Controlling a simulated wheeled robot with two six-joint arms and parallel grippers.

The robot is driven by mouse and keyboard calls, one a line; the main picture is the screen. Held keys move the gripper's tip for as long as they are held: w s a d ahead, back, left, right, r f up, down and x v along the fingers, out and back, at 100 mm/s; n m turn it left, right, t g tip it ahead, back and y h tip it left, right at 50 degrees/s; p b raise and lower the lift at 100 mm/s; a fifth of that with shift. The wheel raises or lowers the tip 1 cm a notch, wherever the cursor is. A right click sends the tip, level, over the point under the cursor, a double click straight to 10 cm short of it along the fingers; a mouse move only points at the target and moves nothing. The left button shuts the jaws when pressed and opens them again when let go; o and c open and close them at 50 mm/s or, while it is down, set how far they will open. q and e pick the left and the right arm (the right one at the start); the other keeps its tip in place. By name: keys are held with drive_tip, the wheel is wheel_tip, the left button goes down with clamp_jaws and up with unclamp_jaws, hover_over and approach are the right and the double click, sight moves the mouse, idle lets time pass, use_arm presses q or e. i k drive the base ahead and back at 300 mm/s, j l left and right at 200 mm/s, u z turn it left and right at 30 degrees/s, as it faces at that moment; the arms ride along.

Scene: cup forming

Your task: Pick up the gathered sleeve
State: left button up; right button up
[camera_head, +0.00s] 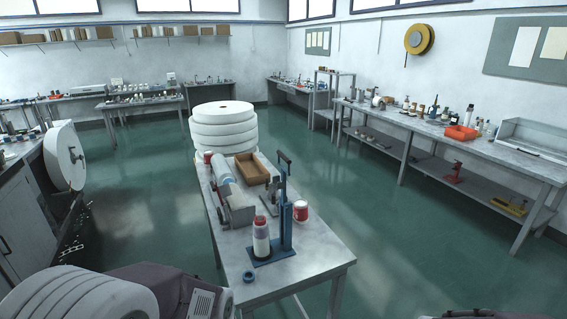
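I cannot tell for sure which thing is the gathered sleeve. A small upright white cylinder with dark and reddish bands (261,238) stands on the near part of the metal table (312,262), at the left of a blue hand press (286,222). A red and white container (300,211) stands just right of the press. A pale blue-white roll (221,168) lies farther back on the same table. Neither of my grippers shows in the head view, so their state is hidden.
A brown open box (251,169), a grey device (238,207) and a small blue ring (249,276) are also on the table. A stack of large white rolls (223,130) stands behind it. A long workbench (470,149) runs along the right wall. Green floor (400,240) is clear between them.

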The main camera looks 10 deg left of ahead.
sight(261, 240)
drive_tip(key=i+j+z, duration=0.2)
drive_tip(key=j+z, duration=0.2)
drive_tip(key=j, duration=0.6)
drive_tip(key=j+z, duration=0.45)
drive_tip(key=j, duration=0.55)
drive_tip(key=j+z, duration=0.4)
drive_tip(key=j, duration=0.7)
